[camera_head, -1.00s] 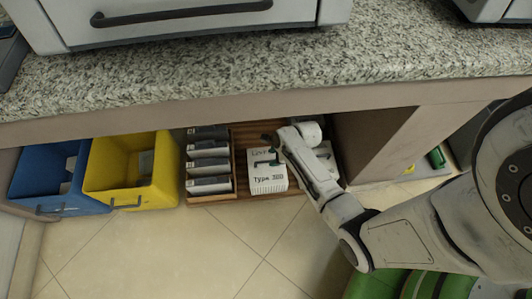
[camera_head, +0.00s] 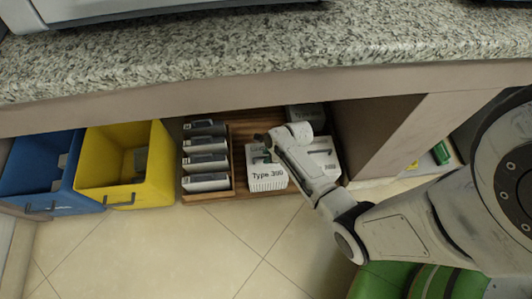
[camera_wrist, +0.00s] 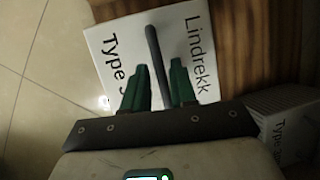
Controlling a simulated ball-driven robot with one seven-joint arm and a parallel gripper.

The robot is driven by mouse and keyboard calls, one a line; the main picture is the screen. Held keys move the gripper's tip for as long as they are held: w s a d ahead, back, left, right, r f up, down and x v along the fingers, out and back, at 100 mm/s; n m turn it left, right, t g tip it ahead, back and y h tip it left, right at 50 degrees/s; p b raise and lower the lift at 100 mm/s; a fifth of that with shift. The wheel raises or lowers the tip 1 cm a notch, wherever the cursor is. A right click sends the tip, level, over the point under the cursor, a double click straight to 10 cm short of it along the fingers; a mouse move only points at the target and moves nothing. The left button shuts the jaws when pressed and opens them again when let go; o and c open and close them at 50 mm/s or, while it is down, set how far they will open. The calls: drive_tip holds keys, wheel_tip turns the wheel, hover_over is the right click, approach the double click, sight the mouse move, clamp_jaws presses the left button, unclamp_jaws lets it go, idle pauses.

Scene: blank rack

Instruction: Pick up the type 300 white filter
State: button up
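The white type 300 filter (camera_head: 268,183) is a box with "Type 300" on its front face. It stands on a wooden board under the counter in the head view. In the wrist view the white filter (camera_wrist: 112,68) shows "Type 3…" and "Lindrekk" on either side of a dark bar handle (camera_wrist: 155,55). My gripper (camera_wrist: 159,80) has two green fingers, apart, one on each side of the handle's line. Whether they touch the handle cannot be told. In the head view my gripper (camera_head: 266,146) is over the filter's top and hides part of it.
A second white box (camera_head: 326,160) stands close to the right, partly behind my arm. A grey-white box (camera_head: 305,114) is behind. Several boxes fill a wooden rack (camera_head: 208,196) to the left, beside yellow (camera_head: 112,192) and blue (camera_head: 48,199) bins. The counter (camera_head: 240,60) overhangs.

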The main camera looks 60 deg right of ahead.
clamp_jaws()
idle(1.0)
